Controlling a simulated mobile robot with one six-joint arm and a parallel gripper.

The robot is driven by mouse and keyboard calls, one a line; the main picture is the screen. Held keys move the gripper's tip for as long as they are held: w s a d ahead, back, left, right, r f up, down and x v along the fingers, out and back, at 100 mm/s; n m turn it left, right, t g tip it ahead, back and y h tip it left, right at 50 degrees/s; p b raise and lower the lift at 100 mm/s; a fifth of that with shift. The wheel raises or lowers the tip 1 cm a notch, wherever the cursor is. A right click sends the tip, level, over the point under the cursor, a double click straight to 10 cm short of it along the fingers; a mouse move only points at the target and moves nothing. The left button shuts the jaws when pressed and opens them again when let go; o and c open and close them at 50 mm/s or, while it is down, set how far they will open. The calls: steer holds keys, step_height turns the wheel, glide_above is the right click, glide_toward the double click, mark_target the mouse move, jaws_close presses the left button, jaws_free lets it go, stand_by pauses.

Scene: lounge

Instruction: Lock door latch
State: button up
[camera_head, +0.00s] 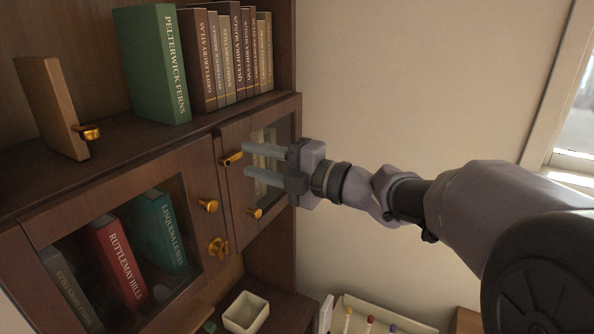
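A wooden bookcase cabinet has a left glass door (110,200) and a narrower right glass door (228,190). Both look shut. A brass latch (232,158) sits near the top left of the right door. A second brass latch (219,246) is at the lower right of the left door, below a round knob (208,206). I cannot tell which latch is meant, or whether either is locked. My gripper (247,161) reaches in from the right, fingers spread and empty, one above the other. Its tips are just right of the upper latch; contact is unclear.
A small brass knob (254,213) sits low on the right door. A wooden block with a brass fitting (58,108) and several upright books (155,65) stand on the shelf above. A white box (246,312) is below. Bare wall (400,80) lies right of the cabinet.

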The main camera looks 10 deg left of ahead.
steer(key=v, duration=1.5)
steer(key=shift+b, duration=0.35)
steer(key=shift+a, duration=0.1)
steer(key=w+d+f+m+t+h+b, duration=0.45)
steer(key=d+m+t+h+b, duration=0.55)
steer(key=m, duration=0.6)
steer(key=s+d+f+m+g+h+b, duration=0.1)
steer(key=s+d+f+m+h+b, duration=0.25)
steer(key=f+m, duration=0.3)
steer(key=s+d+f+m+g+h+b, duration=0.1)
steer(key=s+d+f+m+h+b, duration=0.15)
steer(key=f+m+h, duration=0.35)
steer(key=s+a+f+m+g+y+b, duration=0.2)
steer(key=s+a+f+m+g+b, duration=0.1)
steer(key=s+f, duration=0.6)
steer(key=s+a+f+m+g+y+b, duration=0.3)
steer(key=s+f+g, duration=0.3)
steer(key=s+f, duration=0.4)
step_height(320, 180, down, 4)
steer(key=shift+s+a+f+m+b, duration=0.2)
steer(key=shift+s+f+m+b, duration=0.1)
steer(key=shift+m, duration=0.35)
